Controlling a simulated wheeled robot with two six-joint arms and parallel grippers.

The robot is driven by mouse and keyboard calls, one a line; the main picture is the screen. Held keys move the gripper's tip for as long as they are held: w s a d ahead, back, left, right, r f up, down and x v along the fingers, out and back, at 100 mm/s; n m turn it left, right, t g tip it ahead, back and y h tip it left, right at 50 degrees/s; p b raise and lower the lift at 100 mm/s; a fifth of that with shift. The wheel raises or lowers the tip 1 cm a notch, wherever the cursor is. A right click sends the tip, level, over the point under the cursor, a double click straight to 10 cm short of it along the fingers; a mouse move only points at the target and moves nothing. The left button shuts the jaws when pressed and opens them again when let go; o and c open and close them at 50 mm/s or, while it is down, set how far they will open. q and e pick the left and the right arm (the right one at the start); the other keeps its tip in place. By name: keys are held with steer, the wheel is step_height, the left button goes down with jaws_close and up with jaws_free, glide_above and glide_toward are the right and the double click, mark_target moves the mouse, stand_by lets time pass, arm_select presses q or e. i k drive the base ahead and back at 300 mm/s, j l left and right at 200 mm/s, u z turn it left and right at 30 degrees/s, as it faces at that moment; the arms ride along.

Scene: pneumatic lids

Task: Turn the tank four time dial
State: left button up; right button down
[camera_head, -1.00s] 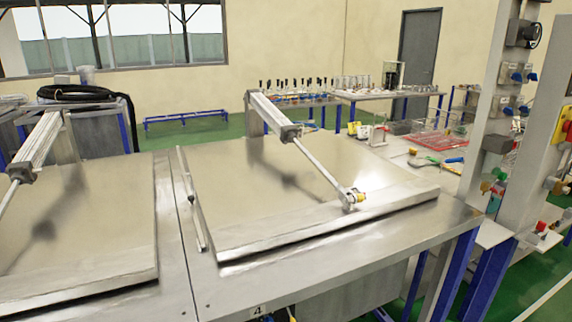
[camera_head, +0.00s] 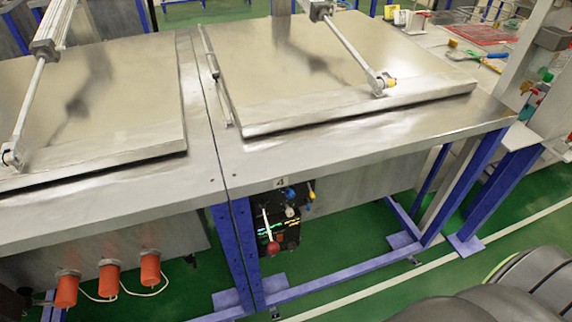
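A label reading 4 (camera_head: 281,183) sits on the front edge of the right-hand tank table. Below it hangs a small dark control box (camera_head: 279,228) with a red-knobbed lever (camera_head: 272,247), a round pale gauge or dial (camera_head: 291,212), a blue part and a yellow-tipped part. The time dial is too small to tell apart for sure. Neither of my grippers is in view. Grey rounded parts at the bottom right look like my own body.
The tank four lid (camera_head: 330,75) is closed, with a pneumatic cylinder rod on it. Another closed lid (camera_head: 90,100) is at left. Orange plugs (camera_head: 109,279) hang under the left table. Blue legs (camera_head: 240,250) stand beside the box. Green floor (camera_head: 350,255) is free in front.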

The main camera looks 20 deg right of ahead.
mark_target(291, 245)
steer(key=z, duration=0.85)
